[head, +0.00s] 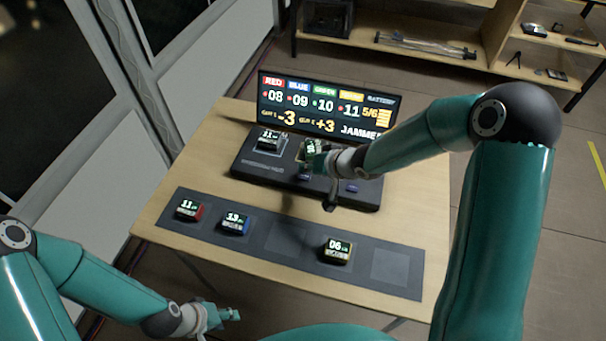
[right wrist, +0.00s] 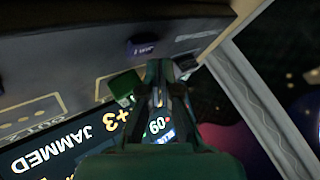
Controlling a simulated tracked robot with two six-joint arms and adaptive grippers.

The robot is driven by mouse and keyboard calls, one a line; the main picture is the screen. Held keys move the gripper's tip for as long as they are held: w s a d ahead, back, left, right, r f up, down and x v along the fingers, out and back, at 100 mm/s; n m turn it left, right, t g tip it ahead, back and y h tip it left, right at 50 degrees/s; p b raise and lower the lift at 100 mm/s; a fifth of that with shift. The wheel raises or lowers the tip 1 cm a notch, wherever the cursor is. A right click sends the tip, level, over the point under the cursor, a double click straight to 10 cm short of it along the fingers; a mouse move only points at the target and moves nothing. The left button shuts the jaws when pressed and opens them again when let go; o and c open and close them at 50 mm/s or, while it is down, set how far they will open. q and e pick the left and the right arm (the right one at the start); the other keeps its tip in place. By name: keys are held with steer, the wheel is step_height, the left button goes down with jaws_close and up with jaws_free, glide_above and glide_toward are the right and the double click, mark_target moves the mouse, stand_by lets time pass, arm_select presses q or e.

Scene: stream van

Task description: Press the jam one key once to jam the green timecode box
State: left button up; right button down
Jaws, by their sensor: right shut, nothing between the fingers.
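The jam one key (right wrist: 143,46), blue with a "JAM 1" label, is on the dark console (right wrist: 75,50). In the head view the key (head: 304,177) sits on the console's front part. The green timecode box (right wrist: 122,87) is on the console, beside my right gripper (right wrist: 160,72). In the head view its lit face (head: 311,146) is partly covered by my right gripper (head: 314,158). The right gripper is shut and empty over the console; the wrist view shows it apart from the key. My left gripper (head: 228,313) is low, in front of the table; its opening is unclear.
The screen (head: 328,104) behind the console reads "JAMMED". Another box (head: 269,140) sits on the console's left. A dark mat (head: 392,266) in front carries red (head: 189,209), blue (head: 235,222) and yellow (head: 337,249) boxes. A second key (head: 351,187) is on the right.

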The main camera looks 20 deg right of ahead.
mark_target(307, 177)
steer(key=shift+r+p, duration=2.55)
steer(key=shift+p, duration=0.15)
